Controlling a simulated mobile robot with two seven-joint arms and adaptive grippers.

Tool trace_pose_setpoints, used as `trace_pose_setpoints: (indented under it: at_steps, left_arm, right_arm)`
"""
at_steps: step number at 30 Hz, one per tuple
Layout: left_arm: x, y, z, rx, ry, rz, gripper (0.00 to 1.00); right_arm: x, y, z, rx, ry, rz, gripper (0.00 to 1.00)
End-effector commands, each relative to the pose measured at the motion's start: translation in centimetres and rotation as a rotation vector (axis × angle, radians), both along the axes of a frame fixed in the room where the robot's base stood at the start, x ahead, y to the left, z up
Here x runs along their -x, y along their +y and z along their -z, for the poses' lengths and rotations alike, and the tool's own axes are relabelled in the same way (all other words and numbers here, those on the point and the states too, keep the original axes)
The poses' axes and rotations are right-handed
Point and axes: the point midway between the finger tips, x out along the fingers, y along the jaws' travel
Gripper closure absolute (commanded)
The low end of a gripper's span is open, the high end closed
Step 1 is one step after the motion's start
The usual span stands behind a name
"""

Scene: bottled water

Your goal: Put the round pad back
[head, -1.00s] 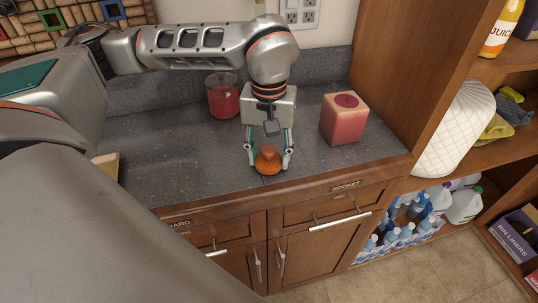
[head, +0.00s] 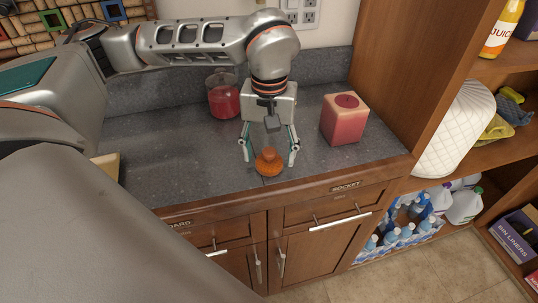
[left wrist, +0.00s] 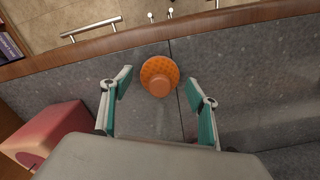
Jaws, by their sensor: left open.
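The round pad (head: 269,163) is an orange disc with a knob on top. It rests on the grey counter near the front edge, above the gap between the drawers. The left wrist view also shows the pad (left wrist: 160,76), just beyond the fingertips. My left gripper (head: 270,156) points down over the counter with its fingers spread wide, one on each side of the pad and slightly behind it. It is open, and I see clear space between each finger and the pad. My right gripper is not in view.
A red block with a round mark on top (head: 344,121) stands right of the gripper. A glass jar with red contents (head: 223,96) stands behind left. A wooden shelf unit (head: 384,70) bounds the right. The counter (head: 190,160) is clear on the left.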

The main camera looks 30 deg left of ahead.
Motion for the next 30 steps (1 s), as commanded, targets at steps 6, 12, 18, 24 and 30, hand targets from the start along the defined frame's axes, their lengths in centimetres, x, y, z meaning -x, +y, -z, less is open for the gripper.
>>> trace_pose_setpoints:
  at_steps: [6,12,18,24,30]
  left_arm:
    - [-0.2,0.0,-4.7,0.0,-0.008,-0.001,0.4]
    - [-0.1,0.0,-8.4,0.0,-0.005,-0.001,0.4]
    - [0.0,0.0,-10.5,-0.001,-0.003,0.0,0.4]
    - [0.0,0.0,-10.9,0.0,-0.001,0.001,0.4]
    - [0.0,0.0,-10.9,0.0,-0.001,0.001,0.4]
  right_arm:
    - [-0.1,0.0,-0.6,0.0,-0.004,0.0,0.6]
    - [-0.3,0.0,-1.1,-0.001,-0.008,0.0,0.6]
    - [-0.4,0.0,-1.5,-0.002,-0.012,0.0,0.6]
    - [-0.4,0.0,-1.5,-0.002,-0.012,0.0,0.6]
    - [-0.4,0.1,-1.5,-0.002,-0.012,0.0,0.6]
